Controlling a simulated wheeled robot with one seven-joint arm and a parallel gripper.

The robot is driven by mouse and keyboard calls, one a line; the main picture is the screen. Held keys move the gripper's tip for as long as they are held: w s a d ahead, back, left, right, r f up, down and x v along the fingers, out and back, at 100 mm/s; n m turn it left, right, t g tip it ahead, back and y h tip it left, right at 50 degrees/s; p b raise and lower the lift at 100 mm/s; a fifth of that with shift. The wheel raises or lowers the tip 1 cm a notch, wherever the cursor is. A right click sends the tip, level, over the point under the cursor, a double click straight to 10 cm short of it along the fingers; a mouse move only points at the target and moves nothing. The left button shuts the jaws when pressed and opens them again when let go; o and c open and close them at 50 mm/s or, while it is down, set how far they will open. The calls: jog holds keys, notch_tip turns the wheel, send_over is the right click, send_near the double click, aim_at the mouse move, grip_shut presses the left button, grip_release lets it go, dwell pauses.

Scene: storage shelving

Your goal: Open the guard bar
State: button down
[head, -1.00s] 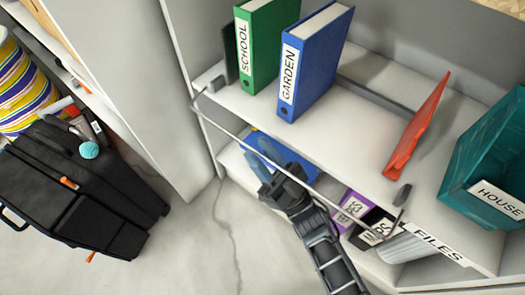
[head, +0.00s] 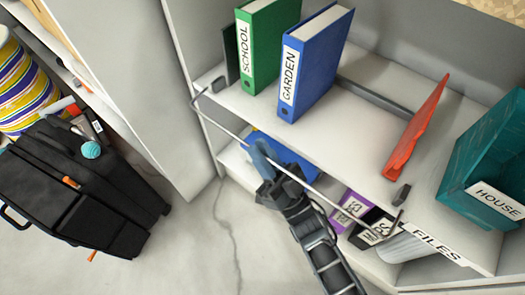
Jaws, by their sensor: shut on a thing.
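The guard bar (head: 222,124) is a thin grey metal rod. It runs along the front of the middle shelf, from the left upright down to the lower right, with bent ends near the shelf edge. It still stands across the shelf front. My gripper (head: 263,154) has its bluish fingers shut on the bar, left of its middle. The fingers hide a short piece of the rod, and my arm comes up from below.
The middle shelf (head: 365,135) holds a green SCHOOL binder (head: 263,55), a blue GARDEN binder (head: 315,65), a tilted red file (head: 415,130) and a teal HOUSE box (head: 490,165). Labelled items sit on the lower shelf. A black suitcase (head: 75,190) stands left; floor before the shelf is clear.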

jog(key=m+t+h, duration=0.1)
jog(key=m, duration=0.1)
jog(key=r+m+t+h+p, duration=0.1)
jog(key=m+h, duration=0.1)
jog(key=shift+r, duration=0.2)
jog(key=m+h, duration=0.1)
jog(key=m+t+h, duration=0.1)
jog(key=m, duration=0.1)
jog(key=shift+r+h+p, duration=0.2)
jog(key=shift+h+p, duration=0.1)
jog(key=c, duration=1.3)
grip_release()
jog(key=v, duration=0.8)
jog(key=shift+w+f, duration=0.15)
